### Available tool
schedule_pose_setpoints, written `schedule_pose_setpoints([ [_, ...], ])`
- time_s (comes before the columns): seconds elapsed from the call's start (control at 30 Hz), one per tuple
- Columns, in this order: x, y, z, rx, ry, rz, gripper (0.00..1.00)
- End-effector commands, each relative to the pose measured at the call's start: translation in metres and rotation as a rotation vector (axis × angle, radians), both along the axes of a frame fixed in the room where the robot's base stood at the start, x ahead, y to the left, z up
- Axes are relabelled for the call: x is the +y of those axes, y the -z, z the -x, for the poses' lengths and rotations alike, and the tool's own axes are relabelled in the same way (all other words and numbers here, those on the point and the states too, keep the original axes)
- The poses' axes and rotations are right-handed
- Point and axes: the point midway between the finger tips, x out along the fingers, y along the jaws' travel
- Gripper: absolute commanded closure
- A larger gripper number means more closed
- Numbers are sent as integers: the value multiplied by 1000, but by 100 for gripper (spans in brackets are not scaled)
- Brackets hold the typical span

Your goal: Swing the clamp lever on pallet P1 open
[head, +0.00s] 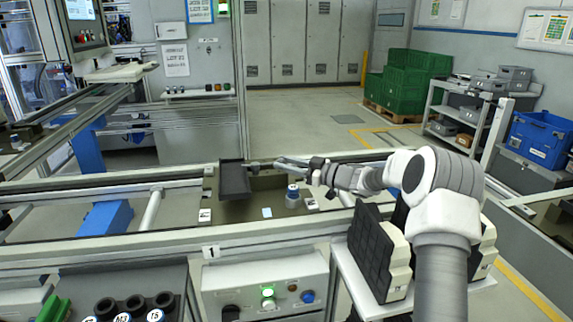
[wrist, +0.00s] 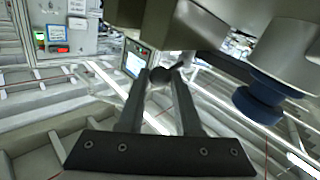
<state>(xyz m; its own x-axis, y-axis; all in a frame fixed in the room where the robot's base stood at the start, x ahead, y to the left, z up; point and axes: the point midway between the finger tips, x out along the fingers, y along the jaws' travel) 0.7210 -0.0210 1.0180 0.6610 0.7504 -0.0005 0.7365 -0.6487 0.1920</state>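Pallet P1, which I take to be the brown pallet (head: 262,208) on the line, lies below my arm in the head view. It carries a dark upright block (head: 235,180) on its left and a blue-topped cylinder (head: 292,196) to the right; a blue-ended cylinder is also large at right in the wrist view (wrist: 258,105). My gripper (head: 277,161) reaches left over the pallet. In the wrist view its fingers (wrist: 160,76) are apart, with a dark round knob (wrist: 160,77), apparently the clamp lever's, between their tips. I cannot tell whether they touch it. The lever's arm is mostly hidden.
Conveyor rails (head: 120,243) run along the front. A control box (head: 265,290) with a green lit button stands below. A rack of dark panels (head: 375,250) stands beside my arm. Green crates (head: 405,85) and a blue bin (head: 540,138) are farther back.

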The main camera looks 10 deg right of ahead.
Motion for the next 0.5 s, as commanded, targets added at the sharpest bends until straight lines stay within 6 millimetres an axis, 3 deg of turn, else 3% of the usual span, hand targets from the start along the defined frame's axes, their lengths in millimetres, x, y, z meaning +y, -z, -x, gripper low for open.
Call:
schedule_pose_setpoints([
  [0.03, 1, -3, -1, -5, 1, -3, 61],
  [0.17, 1, -2, -1, -4, 0, -2, 38],
  [0.5, 0, -3, 0, -2, 0, -1, 37],
])
